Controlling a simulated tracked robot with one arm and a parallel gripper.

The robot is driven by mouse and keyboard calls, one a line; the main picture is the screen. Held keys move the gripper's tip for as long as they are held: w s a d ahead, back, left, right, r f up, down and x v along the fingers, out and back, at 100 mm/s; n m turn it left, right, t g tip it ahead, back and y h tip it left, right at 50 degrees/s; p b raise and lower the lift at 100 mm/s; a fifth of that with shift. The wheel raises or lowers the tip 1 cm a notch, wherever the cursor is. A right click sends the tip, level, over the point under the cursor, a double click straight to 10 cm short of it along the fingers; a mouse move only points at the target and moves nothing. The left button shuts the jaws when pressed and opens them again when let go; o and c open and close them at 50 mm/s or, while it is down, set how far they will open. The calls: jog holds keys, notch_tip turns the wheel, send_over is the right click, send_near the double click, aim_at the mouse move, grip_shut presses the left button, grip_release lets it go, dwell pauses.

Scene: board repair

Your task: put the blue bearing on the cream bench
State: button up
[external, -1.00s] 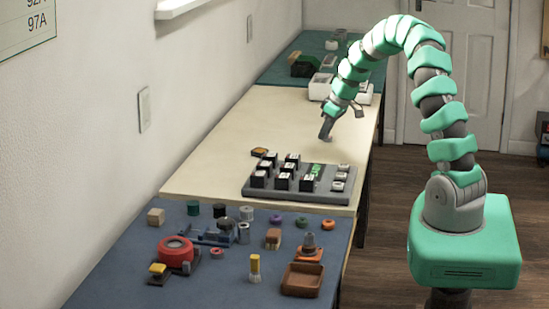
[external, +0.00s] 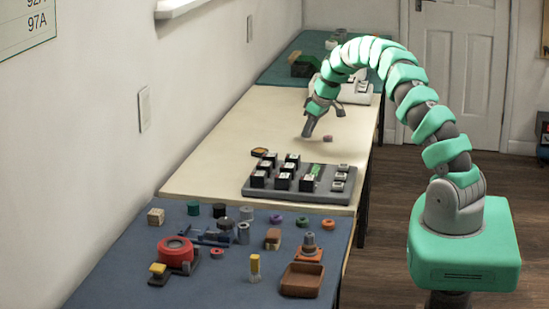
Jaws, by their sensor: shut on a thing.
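My gripper (external: 306,134) is low over the cream bench (external: 225,145), pointing down with its tip at or just above the surface. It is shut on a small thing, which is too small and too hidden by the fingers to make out. I see no clearly blue bearing anywhere. A small pinkish-brown round thing (external: 328,138) lies on the cream bench just right of my gripper, apart from it.
The near blue bench (external: 120,270) holds several rings and parts. The cream bench's left is clear.

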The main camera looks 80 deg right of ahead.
aim_at(297, 143)
jog(key=w+d, duration=0.2)
jog(key=d, duration=0.1)
jog(key=shift+w+d+f, duration=0.15)
jog(key=shift+w+f, duration=0.05)
jog(key=shift+w, duration=0.15)
jog(key=shift+w+d+f, duration=0.1)
jog(key=shift+w+d, duration=0.4)
jog(key=shift+w, duration=0.1)
jog(key=shift+f+b, duration=0.45)
jog(key=shift+f, duration=1.35)
jog(key=shift+r, duration=0.1)
jog(key=o, duration=1)
jog(key=shift+c, duration=0.2)
jog(key=p+v, duration=0.1)
jog(key=v, duration=1.1)
